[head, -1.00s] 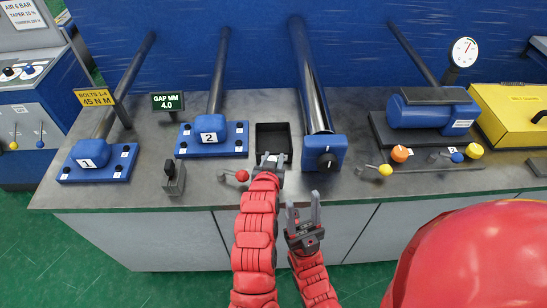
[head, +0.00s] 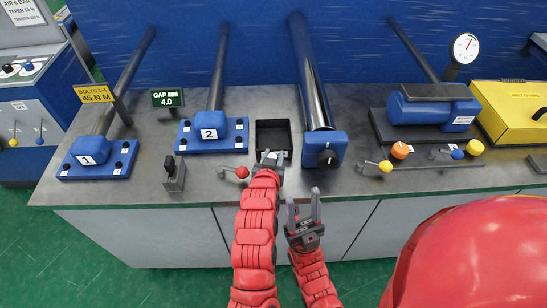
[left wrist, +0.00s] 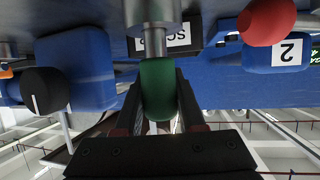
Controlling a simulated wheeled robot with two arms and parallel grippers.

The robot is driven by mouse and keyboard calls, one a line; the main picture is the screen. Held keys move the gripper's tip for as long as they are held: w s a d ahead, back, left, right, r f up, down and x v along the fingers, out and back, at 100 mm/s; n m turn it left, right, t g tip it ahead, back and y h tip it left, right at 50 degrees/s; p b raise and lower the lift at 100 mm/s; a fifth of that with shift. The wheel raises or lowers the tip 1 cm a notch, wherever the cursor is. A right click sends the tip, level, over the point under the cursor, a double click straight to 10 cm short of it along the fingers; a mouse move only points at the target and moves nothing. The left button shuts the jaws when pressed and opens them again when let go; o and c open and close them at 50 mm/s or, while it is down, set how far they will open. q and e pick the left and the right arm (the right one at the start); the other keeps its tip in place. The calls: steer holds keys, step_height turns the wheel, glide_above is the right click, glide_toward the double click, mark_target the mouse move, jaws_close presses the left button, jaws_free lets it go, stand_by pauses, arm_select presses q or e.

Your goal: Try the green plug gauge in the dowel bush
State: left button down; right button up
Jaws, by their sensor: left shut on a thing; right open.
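My left gripper (head: 269,157) is at the bench's front edge, just in front of the black tray. In the left wrist view it is shut on the green plug gauge (left wrist: 158,85), holding it by its green handle. A silver shank (left wrist: 155,43) runs from the handle toward a wider pale grey cylinder (left wrist: 152,10) at the picture's top. I cannot tell whether that cylinder is the gauge's end or the dowel bush, or whether shank and bush meet. The gauge is hidden in the head view. My right gripper (head: 304,212) is open and empty, in front of the bench.
The black tray (head: 259,151) lies behind the left gripper. A red-knobbed lever (head: 242,172) is close on its left, and a blue block with a black knob (head: 328,143) on its right. Blue block 2 (head: 200,145) stands further left. Bare bench top (head: 215,188) shows near the front edge.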

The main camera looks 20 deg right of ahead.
arm_select(q)
steer(key=shift+r, duration=0.1)
step_height(320, 180, up, 7)
steer(key=p, duration=0.3)
steer(key=shift+p, duration=0.4)
stand_by(1.0)
